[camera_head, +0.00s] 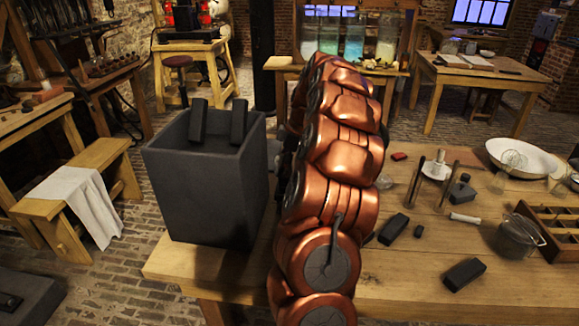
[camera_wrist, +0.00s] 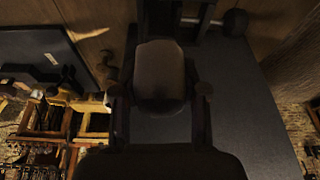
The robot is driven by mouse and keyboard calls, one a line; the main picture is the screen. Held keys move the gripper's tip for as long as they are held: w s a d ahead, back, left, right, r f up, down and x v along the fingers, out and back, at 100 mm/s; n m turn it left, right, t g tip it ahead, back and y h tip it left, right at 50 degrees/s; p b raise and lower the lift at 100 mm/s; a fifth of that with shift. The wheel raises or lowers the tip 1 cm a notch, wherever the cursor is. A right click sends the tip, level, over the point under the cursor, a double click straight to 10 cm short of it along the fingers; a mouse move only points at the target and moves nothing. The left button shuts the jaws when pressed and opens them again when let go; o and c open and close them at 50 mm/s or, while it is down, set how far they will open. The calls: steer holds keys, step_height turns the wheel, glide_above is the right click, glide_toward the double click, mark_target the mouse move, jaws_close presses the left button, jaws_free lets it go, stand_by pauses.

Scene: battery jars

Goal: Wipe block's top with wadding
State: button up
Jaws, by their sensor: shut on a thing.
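My gripper (camera_wrist: 160,90) shows in the wrist view, its dark fingers on either side of a rounded grey-brown pad (camera_wrist: 160,72). It is shut on this pad, which looks like the wadding. A flat dark grey surface (camera_wrist: 265,125) lies behind the gripper on the right; I cannot tell whether it touches the pad. In the head view my arm hides the gripper and the pad. Dark blocks lie on the wooden table, one near the middle (camera_head: 393,229) and one near the front (camera_head: 464,274). I cannot tell which block the task means.
A tall dark grey open box (camera_head: 205,195) stands at the table's left end, with two dark bars (camera_head: 198,121) (camera_head: 238,121) at its top. A white bowl (camera_head: 522,158), a wire-mesh strainer (camera_head: 518,236) and a wooden compartment tray (camera_head: 560,215) stand at right. The table's front middle is mostly clear.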

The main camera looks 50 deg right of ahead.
steer(key=shift+w+a+f, duration=0.1)
steer(key=shift+w+a, duration=0.45)
steer(key=shift+w, duration=0.25)
steer(key=shift+w+r+p, duration=0.1)
steer(key=shift+r+p, duration=0.25)
steer(key=shift+r, duration=2.7)
steer(key=shift+w+r+p, duration=0.1)
steer(key=shift+r+p, duration=0.25)
steer(key=shift+r, duration=1.05)
steer(key=shift+a+r, duration=0.1)
